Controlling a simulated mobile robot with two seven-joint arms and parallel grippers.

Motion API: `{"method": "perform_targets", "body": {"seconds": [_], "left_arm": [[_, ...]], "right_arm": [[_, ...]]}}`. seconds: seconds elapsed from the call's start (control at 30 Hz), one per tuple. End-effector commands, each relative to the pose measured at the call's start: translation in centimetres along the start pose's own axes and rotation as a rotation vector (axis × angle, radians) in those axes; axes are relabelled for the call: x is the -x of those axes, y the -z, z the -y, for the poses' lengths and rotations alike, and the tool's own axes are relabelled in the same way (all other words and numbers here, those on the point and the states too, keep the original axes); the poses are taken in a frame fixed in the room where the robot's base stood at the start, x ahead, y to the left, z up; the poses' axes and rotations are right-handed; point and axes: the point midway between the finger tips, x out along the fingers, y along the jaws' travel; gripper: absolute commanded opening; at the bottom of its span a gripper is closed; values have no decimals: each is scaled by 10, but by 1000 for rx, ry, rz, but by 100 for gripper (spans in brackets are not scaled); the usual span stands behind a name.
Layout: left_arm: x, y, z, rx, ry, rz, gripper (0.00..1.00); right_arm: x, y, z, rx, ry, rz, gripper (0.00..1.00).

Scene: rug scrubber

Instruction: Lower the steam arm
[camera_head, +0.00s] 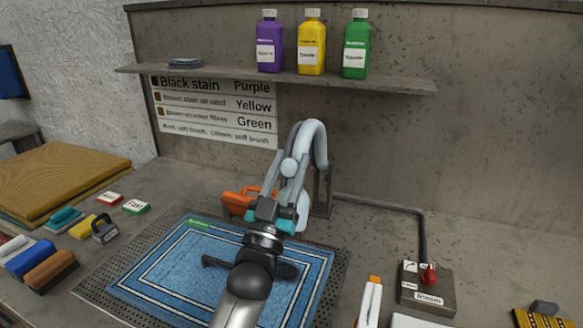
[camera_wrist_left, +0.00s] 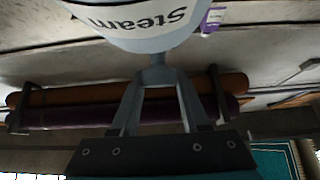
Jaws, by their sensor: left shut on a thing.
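The steam arm (camera_head: 316,140) is a pale grey curved pipe rising behind the rug, bent over at its top. In the left wrist view its rounded head (camera_wrist_left: 140,28), labelled "Steam", fills the top. My left gripper (camera_head: 289,167) is in front of the steam arm, its fingers pointing up and away from me. It is shut on a small pale knob of the steam arm; the wrist view shows the fingertips (camera_wrist_left: 158,76) closed together just below the head. My gripper and forearm hide part of the blue rug (camera_head: 160,272) and the lower steam arm. My right gripper is not in view.
An orange tool (camera_head: 236,203) lies behind the rug, left of my gripper. A control box with a red knob (camera_head: 428,290) stands at right. Brushes (camera_head: 50,270) lie at left. A shelf (camera_head: 220,76) with three bottles is above. The counter at back right is clear.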

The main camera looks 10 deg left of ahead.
Motion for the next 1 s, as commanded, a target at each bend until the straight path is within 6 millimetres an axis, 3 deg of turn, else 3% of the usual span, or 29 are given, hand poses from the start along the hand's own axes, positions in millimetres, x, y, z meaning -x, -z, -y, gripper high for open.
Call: {"method": "perform_targets", "body": {"seconds": [0.63, 0.67, 0.9, 1.0], "left_arm": [[6, -4, 0, 0, 1, -21, 0], [6, -4, 0, 0, 1, -21, 49], [6, -4, 0, 0, 0, -21, 75], [6, -4, 0, 0, 0, -21, 75]], "right_arm": [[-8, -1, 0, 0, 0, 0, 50], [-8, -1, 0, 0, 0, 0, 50], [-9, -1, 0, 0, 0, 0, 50], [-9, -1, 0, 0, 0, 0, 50]]}}
